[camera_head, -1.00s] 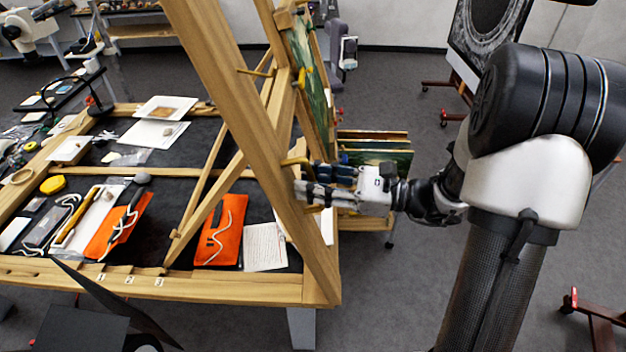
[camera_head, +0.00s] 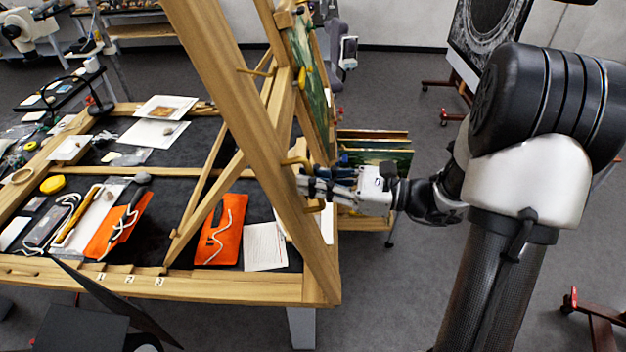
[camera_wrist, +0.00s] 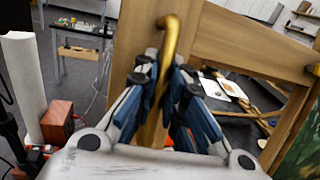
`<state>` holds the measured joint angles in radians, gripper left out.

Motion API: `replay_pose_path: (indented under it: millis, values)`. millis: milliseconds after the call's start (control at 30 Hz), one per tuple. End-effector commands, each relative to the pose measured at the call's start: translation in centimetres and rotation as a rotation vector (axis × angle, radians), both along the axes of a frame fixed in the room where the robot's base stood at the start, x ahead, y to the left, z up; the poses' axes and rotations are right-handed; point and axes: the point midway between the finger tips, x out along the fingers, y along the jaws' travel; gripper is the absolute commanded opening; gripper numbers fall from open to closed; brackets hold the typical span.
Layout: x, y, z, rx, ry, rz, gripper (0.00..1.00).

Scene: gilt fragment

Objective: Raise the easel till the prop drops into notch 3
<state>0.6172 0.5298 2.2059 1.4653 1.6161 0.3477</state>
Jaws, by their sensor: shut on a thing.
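The wooden easel (camera_head: 222,95) stands tilted over the table frame, its painting (camera_head: 308,75) facing right. Its prop (camera_head: 205,208) slants down left to the front rail, its foot just above and right of the label for notch 3 (camera_head: 159,282). I cannot tell whether the foot is seated. Labels for notch 1 (camera_head: 101,277) and notch 2 (camera_head: 129,280) lie further left. My gripper (camera_head: 306,190) is at the easel's right edge, shut on a brass handle (camera_wrist: 168,45). In the wrist view, my gripper's fingers (camera_wrist: 163,85) flank the handle and hide part of it.
Orange pouches (camera_head: 220,230), a paper sheet (camera_head: 265,246) and tools lie on the dark table bed. A rack of paintings (camera_head: 375,150) stands behind my gripper. A red-footed stand (camera_head: 600,315) is at lower right. Grey floor is open around my arm.

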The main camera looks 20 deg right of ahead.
Motion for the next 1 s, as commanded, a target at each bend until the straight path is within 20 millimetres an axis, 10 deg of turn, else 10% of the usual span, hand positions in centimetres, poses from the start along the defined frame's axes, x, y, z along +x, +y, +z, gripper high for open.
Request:
replay_pose_path:
  millis: [667,1000]
  values:
    - [-0.6,-2.0,0.2,0.04,-0.013,-0.002,0.0]
    - [-0.6,-1.9,0.2,0.039,-0.012,-0.001,0.32]
